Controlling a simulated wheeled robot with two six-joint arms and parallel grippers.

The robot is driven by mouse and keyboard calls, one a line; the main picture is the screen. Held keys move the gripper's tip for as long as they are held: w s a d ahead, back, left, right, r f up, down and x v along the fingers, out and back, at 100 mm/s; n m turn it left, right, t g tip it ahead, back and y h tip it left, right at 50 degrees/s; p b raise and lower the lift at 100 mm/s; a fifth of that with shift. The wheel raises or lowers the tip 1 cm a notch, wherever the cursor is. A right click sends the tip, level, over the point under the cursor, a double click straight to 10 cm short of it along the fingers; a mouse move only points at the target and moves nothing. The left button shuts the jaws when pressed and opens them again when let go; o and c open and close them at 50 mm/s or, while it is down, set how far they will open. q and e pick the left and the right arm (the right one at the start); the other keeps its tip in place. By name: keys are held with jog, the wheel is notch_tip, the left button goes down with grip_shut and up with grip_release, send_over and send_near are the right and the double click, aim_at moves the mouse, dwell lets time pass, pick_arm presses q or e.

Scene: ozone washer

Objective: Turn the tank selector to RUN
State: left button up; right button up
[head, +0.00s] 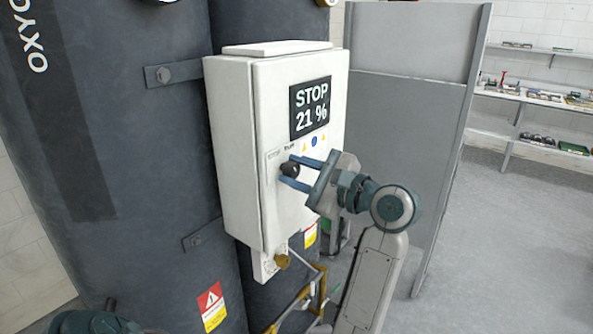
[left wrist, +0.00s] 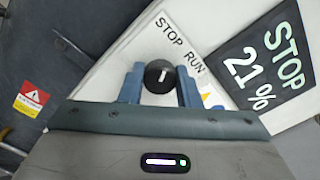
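The tank selector is a black round knob (head: 289,168) on the front of a white control box (head: 236,150). In the left wrist view the knob (left wrist: 158,76) has a white mark that points up, toward the printed STOP label (left wrist: 169,31). The RUN label (left wrist: 194,62) is to its right. My left gripper (head: 288,171) is at the box front, its blue fingers on either side of the knob. In the left wrist view the fingers (left wrist: 159,86) are apart, with narrow gaps beside the knob; I see no clear grip. My right gripper is not in view.
A display (head: 311,107) on the box reads STOP 21 %. Dark tanks (head: 130,150) stand behind and left of the box. A grey partition (head: 410,130) stands to the right. Shelves (head: 540,97) with small items are farther right, above open floor.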

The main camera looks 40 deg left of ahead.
pick_arm(q)
jog(key=c, duration=0.4)
jog(key=shift+f+m+b, duration=0.15)
jog(key=shift+m+b, duration=0.85)
jog(key=m+b, duration=0.1)
jog(key=m, duration=0.1)
jog(key=shift+m, duration=0.3)
jog(key=m+b, duration=0.1)
jog(key=m, duration=0.2)
jog(key=shift+m, duration=2.1)
jog(key=shift+w, duration=0.1)
